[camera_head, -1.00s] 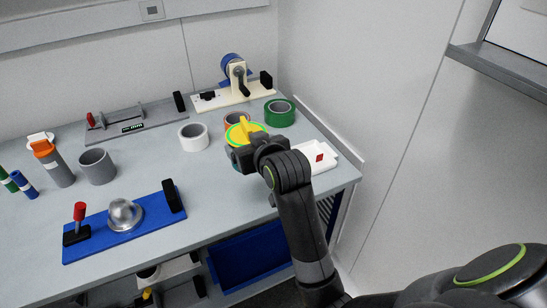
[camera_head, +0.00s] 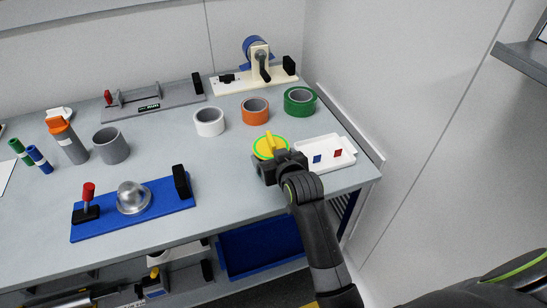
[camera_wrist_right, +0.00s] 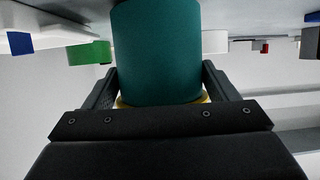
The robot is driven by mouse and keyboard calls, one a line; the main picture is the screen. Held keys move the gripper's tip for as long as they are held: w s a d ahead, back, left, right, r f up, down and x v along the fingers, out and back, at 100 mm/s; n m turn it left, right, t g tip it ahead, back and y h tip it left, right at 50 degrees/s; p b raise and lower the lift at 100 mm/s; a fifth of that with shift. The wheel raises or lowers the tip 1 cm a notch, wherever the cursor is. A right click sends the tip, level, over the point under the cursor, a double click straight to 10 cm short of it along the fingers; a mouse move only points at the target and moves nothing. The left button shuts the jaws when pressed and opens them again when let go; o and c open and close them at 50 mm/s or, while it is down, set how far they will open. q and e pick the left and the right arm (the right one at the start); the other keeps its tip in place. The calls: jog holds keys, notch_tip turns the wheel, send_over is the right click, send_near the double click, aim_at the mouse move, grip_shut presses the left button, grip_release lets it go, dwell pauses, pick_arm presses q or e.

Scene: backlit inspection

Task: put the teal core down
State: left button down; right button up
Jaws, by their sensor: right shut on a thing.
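The teal core (camera_wrist_right: 156,52) is a plain teal cylinder between the fingers of my right gripper (camera_wrist_right: 158,88), which is shut on it. The wrist picture is upside down, with the worktop along its top. A yellow piece shows at the core's end beside the gripper. In the head view my right gripper (camera_head: 273,160) is over the right part of the bench, with a yellow and green round top (camera_head: 265,149) at its fingers. The core's side is largely hidden there, and I cannot tell whether it touches the worktop. My left gripper is not in view.
A white tray (camera_head: 345,161) with blue and red squares lies close right of the gripper. Orange (camera_head: 255,111), green (camera_head: 300,101) and white (camera_head: 209,122) rolls stand behind it. A blue fixture board (camera_head: 160,206) lies left. The bench front edge is near.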

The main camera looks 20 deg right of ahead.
jog(key=shift+f, duration=0.2)
jog(key=shift+f, duration=0.15)
jog(key=o, duration=1.1)
jog(key=shift+o, duration=0.2)
